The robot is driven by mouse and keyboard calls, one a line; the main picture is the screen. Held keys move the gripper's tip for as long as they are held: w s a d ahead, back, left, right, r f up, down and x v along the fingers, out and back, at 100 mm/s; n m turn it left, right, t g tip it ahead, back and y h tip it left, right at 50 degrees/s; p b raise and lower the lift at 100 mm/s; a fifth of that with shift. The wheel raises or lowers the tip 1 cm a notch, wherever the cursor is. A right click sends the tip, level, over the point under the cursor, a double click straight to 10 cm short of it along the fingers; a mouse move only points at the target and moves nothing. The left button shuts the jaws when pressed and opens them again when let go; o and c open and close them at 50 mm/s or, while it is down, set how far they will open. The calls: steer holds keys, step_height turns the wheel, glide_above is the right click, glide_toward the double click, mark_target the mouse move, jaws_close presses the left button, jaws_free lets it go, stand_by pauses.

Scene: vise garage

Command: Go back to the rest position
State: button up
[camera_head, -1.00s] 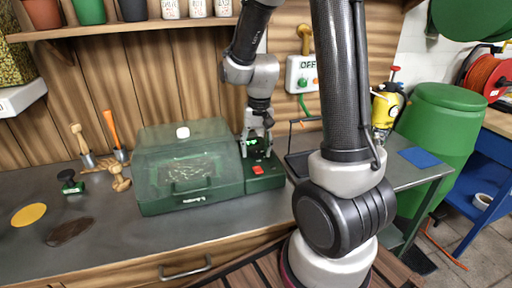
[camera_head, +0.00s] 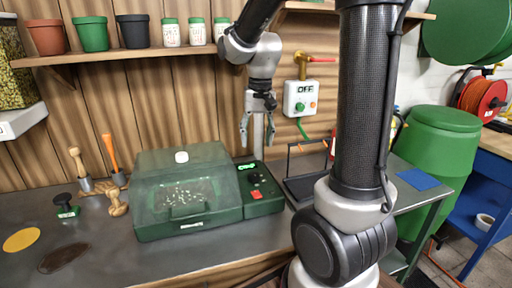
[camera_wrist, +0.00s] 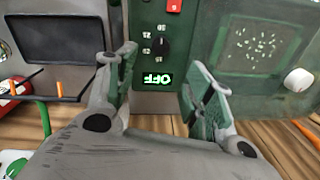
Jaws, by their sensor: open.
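My gripper (camera_head: 258,136) is open and empty. It hangs above the right end of the green machine (camera_head: 184,228), in front of the wooden back wall. In the wrist view my gripper (camera_wrist: 158,88) has its fingers spread apart, with the machine's control panel (camera_wrist: 158,100) showing between them. The panel carries a black dial (camera_wrist: 160,47), a red switch (camera_wrist: 174,6) and a lit display (camera_wrist: 157,79) that reads OFF. The machine's clear lid (camera_head: 184,165) is closed, and small pale bits show inside.
A black tray (camera_head: 305,187) stands right of the machine. A wall box (camera_head: 300,98) reads OFF. A shelf (camera_head: 130,51) holds pots and jars above.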

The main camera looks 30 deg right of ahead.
stand_by(0.6)
steer(key=s+r+n+t, duration=0.2)
steer(key=s+r, duration=0.1)
steer(key=s, duration=0.5)
steer(key=s+d+r+n+t, duration=0.1)
steer(key=s+r+n+t, duration=0.1)
steer(key=s, duration=0.7)
steer(key=shift+s+r+n+h, duration=0.3)
steer(key=shift+r+n, duration=0.1)
steer(key=shift+r, duration=0.15)
